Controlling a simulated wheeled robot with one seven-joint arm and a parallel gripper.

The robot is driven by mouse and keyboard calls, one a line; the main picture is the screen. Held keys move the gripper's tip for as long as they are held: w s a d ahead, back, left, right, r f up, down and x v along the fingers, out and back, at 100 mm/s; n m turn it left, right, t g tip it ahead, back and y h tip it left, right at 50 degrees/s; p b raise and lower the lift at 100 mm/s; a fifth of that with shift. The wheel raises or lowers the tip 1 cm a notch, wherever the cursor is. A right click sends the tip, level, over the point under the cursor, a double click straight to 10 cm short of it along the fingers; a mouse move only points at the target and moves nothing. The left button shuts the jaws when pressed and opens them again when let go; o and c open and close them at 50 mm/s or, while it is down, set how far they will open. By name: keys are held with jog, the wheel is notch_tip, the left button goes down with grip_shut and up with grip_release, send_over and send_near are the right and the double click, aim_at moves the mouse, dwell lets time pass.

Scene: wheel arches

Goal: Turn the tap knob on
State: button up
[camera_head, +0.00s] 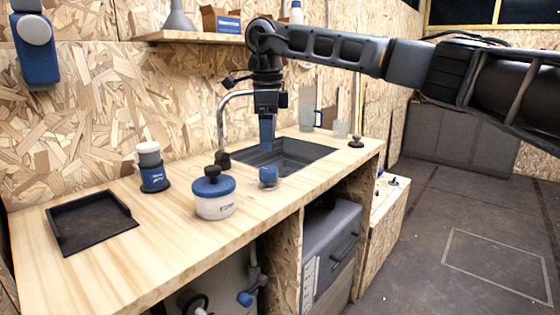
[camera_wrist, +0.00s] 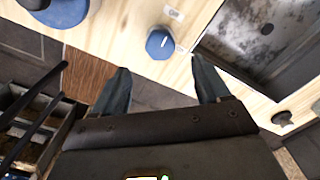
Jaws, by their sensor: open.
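The tap knob (camera_head: 268,175) is a small blue knob on the wooden counter, at the front edge of the sink. In the wrist view the knob (camera_wrist: 160,43) shows a short white mark on top. The curved metal tap (camera_head: 221,125) stands at the sink's left side. My gripper (camera_head: 267,148) points down above the knob, apart from it. In the wrist view my gripper (camera_wrist: 160,76) is open and empty, with the knob beyond the fingertips and between them in the picture.
The dark sink (camera_head: 310,151) lies behind the knob. A white jar with a blue lid (camera_head: 215,200) stands left of the knob. A blue-and-white bottle (camera_head: 153,172), a black tray (camera_head: 90,220) and a glass jug (camera_head: 307,118) are on the counter. A shelf (camera_head: 215,38) hangs behind.

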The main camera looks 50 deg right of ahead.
aim_at(269, 170)
jog(key=shift+f, duration=3.85)
jog(key=c, duration=1)
